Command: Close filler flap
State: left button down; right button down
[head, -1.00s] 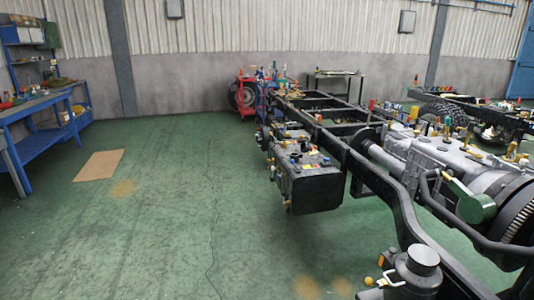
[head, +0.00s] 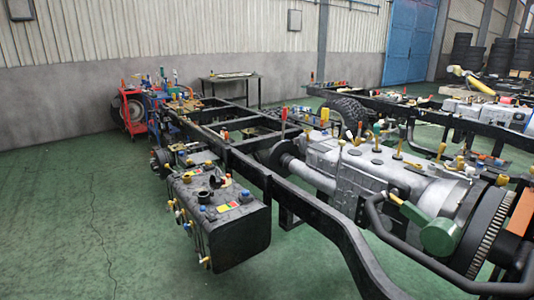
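A black box-shaped tank (head: 232,235) hangs on the near left side of the black chassis frame (head: 290,196). Its top carries several small caps and coloured fittings. A dark raised round piece (head: 217,180) stands on the tank top and may be the filler flap, but it is too small to tell whether it is open. Neither of my grippers shows in the head view.
A grey engine and gearbox (head: 350,165) sits in the frame to the right of the tank. A red and blue tool cart (head: 135,113) and a table (head: 230,78) stand behind. The green floor (head: 60,220) at the left is clear. A second chassis (head: 440,112) is at the right.

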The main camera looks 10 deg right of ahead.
aim_at(368, 135)
jog(key=i+l+z, duration=0.1)
jog(key=i+z, duration=0.95)
jog(key=j+z, duration=0.1)
jog(key=z, duration=0.4)
jog(key=j+z, duration=0.15)
jog(key=z, duration=0.35)
jog(key=j+z, duration=0.1)
jog(key=z, duration=0.4)
jog(key=j+z, duration=0.1)
jog(key=z, duration=0.4)
jog(key=k+j+z, duration=0.1)
jog(key=z, duration=0.9)
jog(key=k+z, duration=0.15)
jog(key=z, duration=0.35)
jog(key=j+z, duration=0.1)
jog(key=z, duration=0.4)
jog(key=k+z, duration=0.45)
jog(key=z, duration=0.25)
jog(key=k+j+u, duration=0.1)
jog(key=u, duration=0.55)
jog(key=k+j+u, duration=0.15)
jog(key=u, duration=2)
